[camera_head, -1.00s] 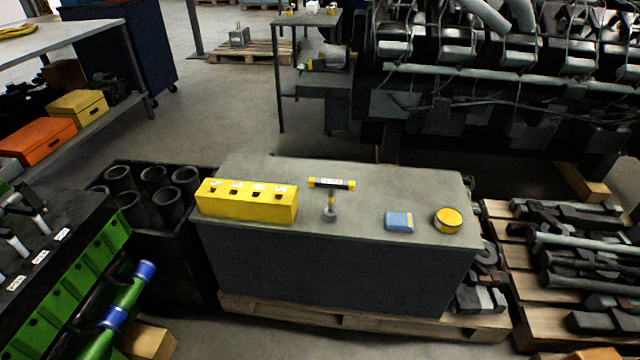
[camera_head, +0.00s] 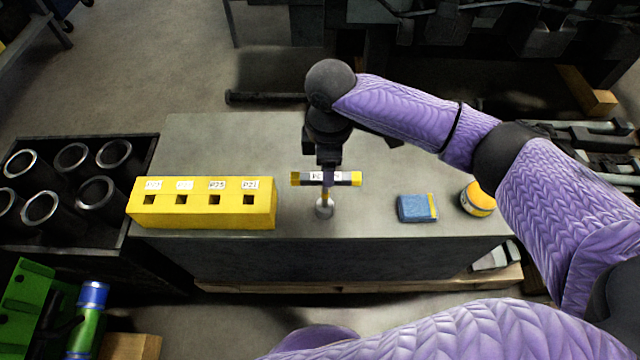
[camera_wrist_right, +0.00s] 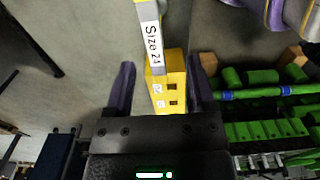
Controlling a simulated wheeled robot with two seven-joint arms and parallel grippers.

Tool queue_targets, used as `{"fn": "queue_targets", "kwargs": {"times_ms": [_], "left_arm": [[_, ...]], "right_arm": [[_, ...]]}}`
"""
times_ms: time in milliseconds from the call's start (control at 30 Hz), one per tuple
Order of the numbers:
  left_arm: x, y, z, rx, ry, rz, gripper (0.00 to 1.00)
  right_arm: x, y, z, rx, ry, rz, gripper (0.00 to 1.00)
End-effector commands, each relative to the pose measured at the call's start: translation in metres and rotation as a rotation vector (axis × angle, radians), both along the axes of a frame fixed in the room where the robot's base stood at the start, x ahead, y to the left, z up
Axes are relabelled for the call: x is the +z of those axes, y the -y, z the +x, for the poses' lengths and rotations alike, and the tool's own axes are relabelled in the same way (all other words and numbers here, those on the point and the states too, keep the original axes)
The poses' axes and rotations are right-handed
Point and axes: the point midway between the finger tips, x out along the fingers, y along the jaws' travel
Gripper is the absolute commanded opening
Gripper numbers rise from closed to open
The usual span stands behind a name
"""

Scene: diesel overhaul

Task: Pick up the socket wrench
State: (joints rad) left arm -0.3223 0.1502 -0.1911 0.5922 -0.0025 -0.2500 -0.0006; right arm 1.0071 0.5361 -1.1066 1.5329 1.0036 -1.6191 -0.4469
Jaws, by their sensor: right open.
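The socket wrench (camera_head: 343,179) stands on the grey bench as a T. Its dark crossbar has yellow ends and a white label, and its socket end (camera_head: 324,208) is down by the bench top. In the right wrist view the bar (camera_wrist_right: 151,40) shows the label "Size 24". My right gripper (camera_head: 327,168) is over the middle of the crossbar, pointing down. In the wrist view my right gripper (camera_wrist_right: 162,82) is open, with its fingers apart on either side of the bar's line. Whether a finger touches it cannot be told. My left gripper is not in view.
A yellow box (camera_head: 202,212) with labelled square holes sits left of the wrench. A dark crate of cylinders (camera_head: 140,150) adjoins the bench. The bench top behind is clear.

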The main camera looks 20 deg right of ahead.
Motion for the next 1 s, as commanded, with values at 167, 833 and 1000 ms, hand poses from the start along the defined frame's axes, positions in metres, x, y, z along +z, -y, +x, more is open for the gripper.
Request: {"fn": "queue_targets", "kwargs": {"times_ms": [167,833,1000], "left_arm": [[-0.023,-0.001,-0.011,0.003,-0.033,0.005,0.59],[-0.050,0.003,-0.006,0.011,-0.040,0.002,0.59],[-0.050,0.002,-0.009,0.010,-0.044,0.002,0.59]], "right_arm": [[-0.040,0.002,0.001,-0.002,-0.005,-0.001,0.71],[-0.079,0.006,0.006,-0.003,0.000,0.001,0.22],[-0.079,0.006,0.006,-0.003,0.000,0.001,0.00]]}}
